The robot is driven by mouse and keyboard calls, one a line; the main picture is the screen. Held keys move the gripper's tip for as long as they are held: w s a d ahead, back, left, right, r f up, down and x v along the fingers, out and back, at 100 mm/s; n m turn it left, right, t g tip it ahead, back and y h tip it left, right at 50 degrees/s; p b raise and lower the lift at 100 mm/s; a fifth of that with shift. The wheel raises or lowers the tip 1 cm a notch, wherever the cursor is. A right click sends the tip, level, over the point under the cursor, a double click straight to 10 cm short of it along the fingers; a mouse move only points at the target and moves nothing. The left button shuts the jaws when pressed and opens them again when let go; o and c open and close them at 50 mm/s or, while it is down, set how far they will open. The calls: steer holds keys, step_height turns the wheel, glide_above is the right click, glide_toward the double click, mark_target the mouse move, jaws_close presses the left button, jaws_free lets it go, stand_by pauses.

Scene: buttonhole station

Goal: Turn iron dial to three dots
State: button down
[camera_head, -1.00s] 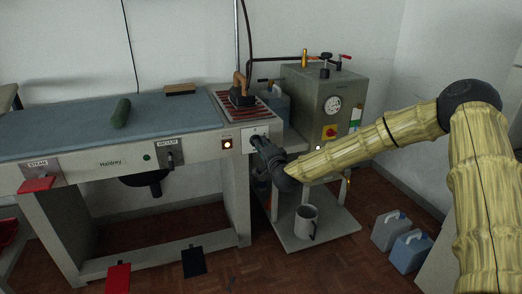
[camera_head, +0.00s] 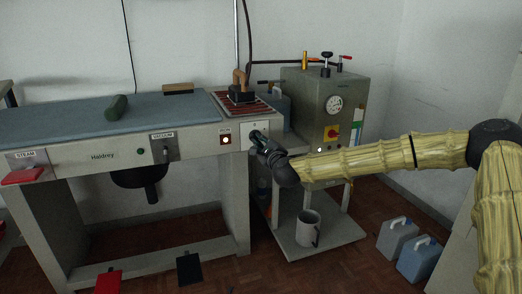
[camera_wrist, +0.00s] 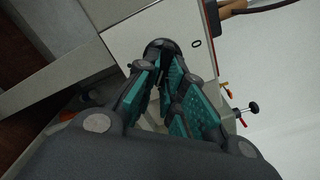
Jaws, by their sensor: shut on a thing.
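The iron dial (camera_wrist: 158,47) is a dark round knob on a pale panel (camera_wrist: 138,28) in the wrist view. One "0" mark shows to its right; no dots can be made out and the dial's pointer is hidden. My gripper (camera_wrist: 163,65) is shut on the dial, its teal-padded fingers on either side of it. In the head view my gripper (camera_head: 257,139) is at the panel on the table's right front end and covers the dial. The iron (camera_head: 240,93) rests on a red-striped stand (camera_head: 252,106) above.
A steam boiler (camera_head: 348,88) with gauge and valves stands right of the table. A cart shelf with a mug (camera_head: 308,228) is below my arm. A grey jug (camera_head: 396,238) and a blue jug (camera_head: 419,259) stand on the floor at right.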

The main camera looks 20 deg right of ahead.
steer(key=m+b, duration=0.9)
steer(key=m, duration=0.1)
steer(key=shift+a+f, duration=0.35)
steer(key=shift+f, duration=0.05)
steer(key=shift+b, duration=0.35)
steer(key=c, duration=1.5)
jaws_free()
steer(key=shift+r, duration=0.1)
steer(key=s, duration=1.2)
steer(key=shift+d, duration=0.2)
